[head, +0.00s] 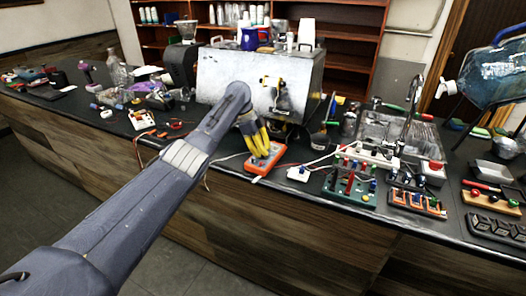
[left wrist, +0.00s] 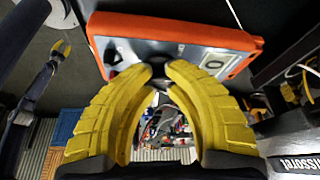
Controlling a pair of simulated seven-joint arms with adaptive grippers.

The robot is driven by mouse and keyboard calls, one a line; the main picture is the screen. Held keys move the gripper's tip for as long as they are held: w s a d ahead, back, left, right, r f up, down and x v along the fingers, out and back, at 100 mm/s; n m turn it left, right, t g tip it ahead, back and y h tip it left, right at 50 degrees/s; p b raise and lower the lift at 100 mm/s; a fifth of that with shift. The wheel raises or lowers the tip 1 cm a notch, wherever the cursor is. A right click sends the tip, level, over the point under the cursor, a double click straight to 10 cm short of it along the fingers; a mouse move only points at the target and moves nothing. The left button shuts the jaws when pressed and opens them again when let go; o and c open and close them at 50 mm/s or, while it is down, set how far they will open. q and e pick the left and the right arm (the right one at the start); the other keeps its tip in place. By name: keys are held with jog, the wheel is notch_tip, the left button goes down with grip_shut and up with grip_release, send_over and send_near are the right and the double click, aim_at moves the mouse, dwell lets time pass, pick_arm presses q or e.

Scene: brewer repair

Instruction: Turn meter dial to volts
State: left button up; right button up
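The meter is an orange box with a pale face (head: 264,160), near the counter's front edge in the head view. In the left wrist view the meter (left wrist: 250,44) fills the top, with a white display window at right and a dark knob at left. My left gripper (head: 265,152) reaches down onto it with yellow fingers. In the left wrist view its fingertips (left wrist: 160,68) close in around a dark knob, seemingly the dial, which they mostly hide. The dial's setting cannot be read. A small yellow-fingered gripper, seemingly my right (left wrist: 60,48), shows at far left, away from the meter.
A large metal brewer box (head: 290,85) stands behind the meter. A small white block (head: 299,173) with wires and a green circuit board (head: 349,187) lie to the right. A white and orange item (head: 141,119) lies to the left. Thin leads run near the meter.

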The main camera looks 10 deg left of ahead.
pick_arm(q)
jog(key=shift+o, duration=0.2)
jog(key=shift+s+a+f, duration=0.1)
jog(key=shift+a+f, duration=0.1)
jog(key=shift+f, duration=0.1)
jog(key=o, duration=0.4)
jog(key=v, duration=1.2)
jog(key=shift+d+r, duration=0.25)
jog(key=shift+r, duration=0.05)
jog(key=shift+o, duration=0.2)
